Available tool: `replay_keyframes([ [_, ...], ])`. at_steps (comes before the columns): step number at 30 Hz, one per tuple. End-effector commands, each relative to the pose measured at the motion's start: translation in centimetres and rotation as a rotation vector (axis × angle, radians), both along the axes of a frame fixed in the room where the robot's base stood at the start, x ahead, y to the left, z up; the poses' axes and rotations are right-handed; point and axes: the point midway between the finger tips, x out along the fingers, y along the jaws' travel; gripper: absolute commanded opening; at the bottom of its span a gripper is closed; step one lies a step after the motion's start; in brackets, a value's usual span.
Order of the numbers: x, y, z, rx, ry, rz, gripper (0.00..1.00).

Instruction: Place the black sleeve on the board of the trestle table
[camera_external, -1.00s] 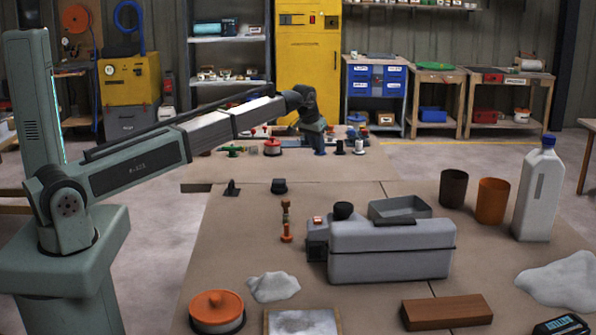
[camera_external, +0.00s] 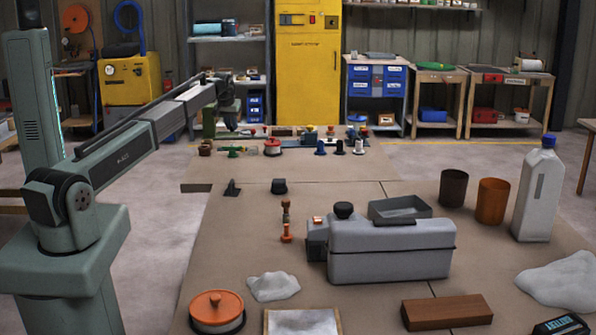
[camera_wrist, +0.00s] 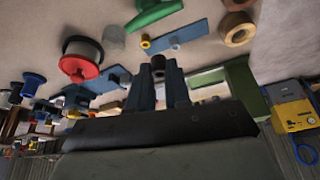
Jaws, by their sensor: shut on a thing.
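My gripper (camera_wrist: 158,80) shows in the wrist view with its two dark fingers close together. A small dark round piece (camera_wrist: 157,62), which looks like the black sleeve, sits between the fingertips. In the external view my gripper (camera_external: 230,120) hangs over the left back of the far worktop (camera_external: 330,174); the sleeve is too small and dark to make out there. I cannot tell for sure which surface is the trestle table's board.
Near the gripper stand a red-and-white reel (camera_external: 272,147), a green tool (camera_external: 235,150) and several spools. Closer are a grey case (camera_external: 390,250), a white jug (camera_external: 538,190) and an orange cup (camera_external: 491,201). The worktop's middle left is mostly clear.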

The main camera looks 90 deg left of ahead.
Motion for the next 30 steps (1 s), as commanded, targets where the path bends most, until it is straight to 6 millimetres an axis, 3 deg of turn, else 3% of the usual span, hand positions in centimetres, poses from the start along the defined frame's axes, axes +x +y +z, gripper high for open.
replay_keyframes([
  [3, -3.4, 1.9, 0.0, 0.001, 0.001, 0.047, 0.0],
  [7, -5.7, 3.3, 0.1, 0.001, 0.002, 0.083, 0.0],
  [9, -5.4, 4.2, 0.2, 0.003, 0.003, 0.104, 0.0],
  [14, -5.5, 3.8, -0.3, 0.0, -0.007, 0.142, 0.0],
  [24, -5.5, 3.8, -5.1, 0.0, -0.008, 0.145, 0.0],
  [30, -5.5, 3.8, -6.6, 0.0, -0.008, 0.145, 0.0],
])
